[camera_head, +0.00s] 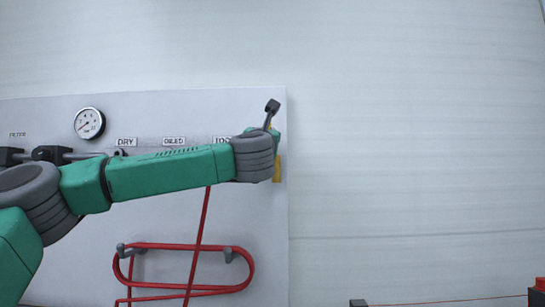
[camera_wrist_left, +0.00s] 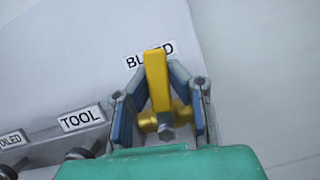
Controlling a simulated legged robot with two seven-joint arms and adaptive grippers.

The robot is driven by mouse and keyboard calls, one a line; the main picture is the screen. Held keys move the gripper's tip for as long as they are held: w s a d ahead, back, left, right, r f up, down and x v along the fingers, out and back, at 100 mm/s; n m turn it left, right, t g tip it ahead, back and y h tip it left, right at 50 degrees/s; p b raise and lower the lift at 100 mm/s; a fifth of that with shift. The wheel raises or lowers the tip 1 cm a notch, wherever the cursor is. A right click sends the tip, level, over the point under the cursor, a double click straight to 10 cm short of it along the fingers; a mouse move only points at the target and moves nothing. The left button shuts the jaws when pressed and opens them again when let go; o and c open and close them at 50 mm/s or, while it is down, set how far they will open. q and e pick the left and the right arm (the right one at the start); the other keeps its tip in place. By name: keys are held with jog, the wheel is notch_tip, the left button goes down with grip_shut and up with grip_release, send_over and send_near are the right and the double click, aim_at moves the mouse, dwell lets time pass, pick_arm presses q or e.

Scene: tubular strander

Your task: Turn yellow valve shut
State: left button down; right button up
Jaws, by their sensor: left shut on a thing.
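The yellow valve (camera_wrist_left: 157,80) is a flat yellow handle on a brass-coloured body, in the left wrist view under a partly covered label that seems to read BLEED. My left gripper (camera_wrist_left: 165,95) has its two blue-grey fingers on either side of the handle and is shut on it. In the head view my left arm reaches across the panel, and a small bit of the yellow valve (camera_head: 277,168) shows past my wrist at the panel's right edge. Most of the valve and gripper are hidden there by my wrist. My right gripper is not in view.
The pale panel (camera_head: 80,240) carries a round gauge (camera_head: 89,123), labels DRY, OILED and TOOL (camera_wrist_left: 82,119), and dark fittings on a grey bar. A coiled red hose (camera_head: 184,246) hangs below my arm. The wall right of the panel is bare.

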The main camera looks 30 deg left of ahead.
pick_arm(q)
jog(key=shift+s+a+n+g+y+b, duration=0.2)
jog(key=shift+n+y+b, duration=0.1)
jog(key=shift+n+b, duration=0.3)
jog(key=shift+s+a+n+g+y+b, duration=0.1)
jog(key=shift+a+n+g+y+b, duration=0.2)
jog(key=shift+n, duration=0.4)
jog(key=shift+d, duration=0.1)
jog(key=c, duration=1.8)
grip_release()
jog(key=shift+c, duration=0.2)
jog(key=o, duration=0.4)
jog(key=shift+s, duration=0.2)
jog(key=shift+s+r, duration=0.1)
jog(key=v, duration=1.1)
jog(key=shift+s+f, duration=0.2)
jog(key=shift+f, duration=0.25)
